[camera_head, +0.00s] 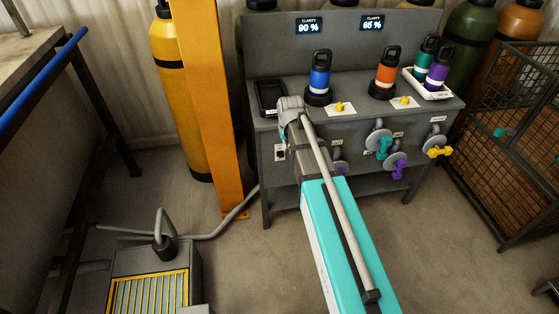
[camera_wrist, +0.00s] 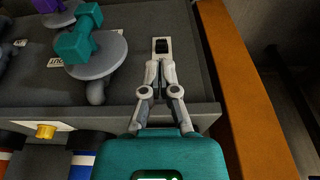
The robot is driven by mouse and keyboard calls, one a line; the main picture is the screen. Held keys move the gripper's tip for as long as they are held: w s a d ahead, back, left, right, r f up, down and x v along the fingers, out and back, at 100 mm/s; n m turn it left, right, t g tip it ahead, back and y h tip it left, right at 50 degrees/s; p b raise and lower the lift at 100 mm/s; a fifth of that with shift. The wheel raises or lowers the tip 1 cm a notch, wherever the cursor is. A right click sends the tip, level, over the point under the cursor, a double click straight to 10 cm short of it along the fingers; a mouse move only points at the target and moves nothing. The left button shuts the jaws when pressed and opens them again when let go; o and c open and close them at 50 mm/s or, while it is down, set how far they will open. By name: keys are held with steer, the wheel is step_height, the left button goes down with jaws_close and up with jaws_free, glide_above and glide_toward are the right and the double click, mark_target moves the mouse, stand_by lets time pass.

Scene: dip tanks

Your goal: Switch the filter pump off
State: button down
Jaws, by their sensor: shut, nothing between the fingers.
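A small black switch on a white plate (camera_wrist: 161,46) sits on the grey front panel of the bench. It also shows in the head view (camera_head: 280,152), just left of my arm. Which way the switch is set is too small to tell. My gripper (camera_wrist: 159,68) is shut and empty, its fingertips just short of the plate's lower end in the wrist view. Whether the tips touch the panel I cannot tell. In the head view my arm hides most of the gripper. No thing in view is readably labelled as the filter pump.
The bench (camera_head: 255,175) carries a blue bottle (camera_head: 320,78), an orange bottle (camera_head: 386,72) and yellow knobs. Round valves with teal (camera_wrist: 80,42), purple and yellow handles jut from its front. An orange post (camera_head: 210,110) stands close left. A yellow-grilled box (camera_head: 150,292) with a hose lies on the floor.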

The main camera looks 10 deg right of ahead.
steer(key=b, duration=0.3)
glide_toward(281, 155)
step_height(281, 155, up, 3)
steer(key=s, duration=0.2)
steer(key=shift+w+f+t, duration=0.15)
steer(key=shift+w+t, duration=0.25)
steer(key=shift+t, duration=0.1)
steer(key=shift+f, duration=0.1)
steer(key=b+x, duration=0.9)
steer(key=shift+w+f, duration=0.1)
steer(key=shift+f, duration=0.3)
steer(key=shift+a, duration=0.25)
steer(key=shift+d, duration=0.25)
